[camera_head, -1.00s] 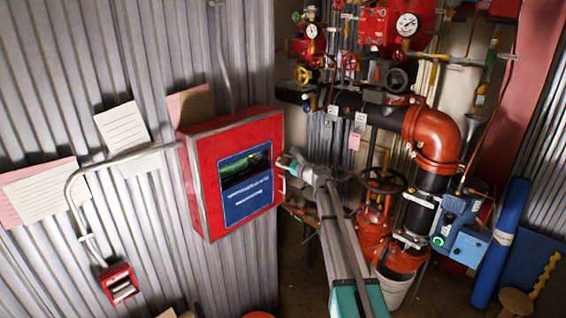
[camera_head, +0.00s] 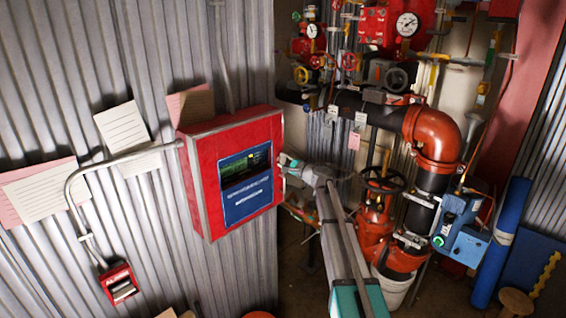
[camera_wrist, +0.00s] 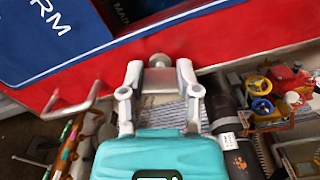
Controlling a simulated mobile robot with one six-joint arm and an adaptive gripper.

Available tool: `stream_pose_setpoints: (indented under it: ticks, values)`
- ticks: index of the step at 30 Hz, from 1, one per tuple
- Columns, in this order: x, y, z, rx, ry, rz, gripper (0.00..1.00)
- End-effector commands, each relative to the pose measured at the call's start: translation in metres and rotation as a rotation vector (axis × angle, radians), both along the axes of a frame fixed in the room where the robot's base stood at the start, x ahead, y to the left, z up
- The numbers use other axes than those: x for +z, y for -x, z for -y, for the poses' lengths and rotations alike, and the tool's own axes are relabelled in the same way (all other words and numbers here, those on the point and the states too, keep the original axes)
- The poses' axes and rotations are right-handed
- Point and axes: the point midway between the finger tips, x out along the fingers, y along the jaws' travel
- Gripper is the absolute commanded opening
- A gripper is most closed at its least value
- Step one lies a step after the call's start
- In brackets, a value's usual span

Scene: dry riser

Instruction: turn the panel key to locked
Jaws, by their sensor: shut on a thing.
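The red alarm panel (camera_head: 205,165) hangs on the corrugated wall, with a dark screen and a blue label (camera_head: 247,200) on its front. In the wrist view, its red front (camera_wrist: 245,32) fills the top. A small silver key (camera_wrist: 159,61) sticks out of the red face there. My gripper (camera_wrist: 159,72) is shut on the key, one finger on each side of it. In the head view, my gripper (camera_head: 284,162) is at the panel's right edge, and the key cannot be made out. The key's locked mark is not readable.
A metal handle (camera_wrist: 72,103) stands out from the panel's edge beside my gripper. Right of my arm are red and black pipes (camera_head: 432,135), a handwheel (camera_head: 385,180) and gauges. A conduit (camera_head: 125,160) and paper notes (camera_head: 122,126) are on the wall at left.

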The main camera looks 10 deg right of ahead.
Motion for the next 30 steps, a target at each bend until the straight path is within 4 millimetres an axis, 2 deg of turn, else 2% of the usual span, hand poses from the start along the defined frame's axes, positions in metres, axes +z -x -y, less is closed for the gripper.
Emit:
stream_pose_setpoints:
  ticks: [12,30]
  values:
    - [-0.0008,0.0008,-0.0014,0.003,0.226,0.163,0.00]
    - [-0.0009,0.0009,-0.0018,0.004,0.272,0.196,0.00]
